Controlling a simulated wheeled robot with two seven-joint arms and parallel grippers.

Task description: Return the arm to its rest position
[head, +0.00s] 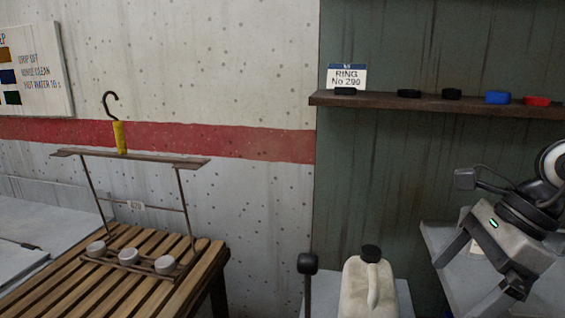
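My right gripper (473,281) is at the right edge, angled down and to the left over a grey surface. Its two fingers are spread apart, and I see nothing held between them. My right arm comes in from the right edge, bent, and its upper links are cut off by the frame. My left arm and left gripper are out of view. A dark hook with a yellow grip (120,137) stands upright at the rail (180,160) of a small rack, far from my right gripper.
The rack stands on a slatted wooden table (60,293) with several pale cups at its foot. A shelf (430,104) holds dark, blue and red pieces beside a "RING No 290" sign (346,76). A white jug (368,288) and black-topped post (307,264) stand left of my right gripper.

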